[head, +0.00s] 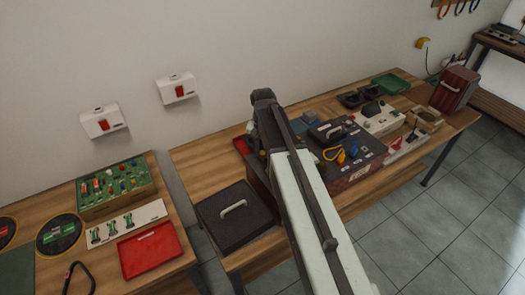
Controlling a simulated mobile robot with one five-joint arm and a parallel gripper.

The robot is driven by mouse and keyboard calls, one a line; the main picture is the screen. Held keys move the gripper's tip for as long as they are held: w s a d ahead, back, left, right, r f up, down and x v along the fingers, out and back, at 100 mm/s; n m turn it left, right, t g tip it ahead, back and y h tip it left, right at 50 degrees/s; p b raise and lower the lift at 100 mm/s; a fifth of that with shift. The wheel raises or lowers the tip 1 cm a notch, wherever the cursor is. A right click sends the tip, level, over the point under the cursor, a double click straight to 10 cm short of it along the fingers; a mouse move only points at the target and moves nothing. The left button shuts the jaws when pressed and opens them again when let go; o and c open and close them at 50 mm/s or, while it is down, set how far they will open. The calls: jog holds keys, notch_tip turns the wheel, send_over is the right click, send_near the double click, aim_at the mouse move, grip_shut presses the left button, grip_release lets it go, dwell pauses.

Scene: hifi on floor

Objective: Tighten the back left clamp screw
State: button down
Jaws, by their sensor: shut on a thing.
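A dark box-shaped unit (352,175) stands on the wooden bench, with a black lidded part with a grey handle (335,132) and small fittings on top. A yellow loop (331,154) and a blue piece lie on it. My arm crosses in front of the unit's left part. My gripper is hidden behind my arm, so its jaws and anything in them do not show. The back left clamp screw cannot be made out; that side of the unit is largely covered by my arm.
A black case with a handle (236,212) sits left of the unit. A red tray (151,249) and a green board of parts (115,188) are on the left bench. A green tray (390,83) and a dark red box (455,90) stand at the right. Tiled floor lies in front.

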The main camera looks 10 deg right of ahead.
aim_at(263, 153)
jog(key=m, duration=0.7)
dwell(0.6)
jog(key=c, duration=1.2)
grip_release()
notch_tip(263, 153, up, 8)
jog(key=p, duration=0.8)
jog(key=shift+f, duration=0.1)
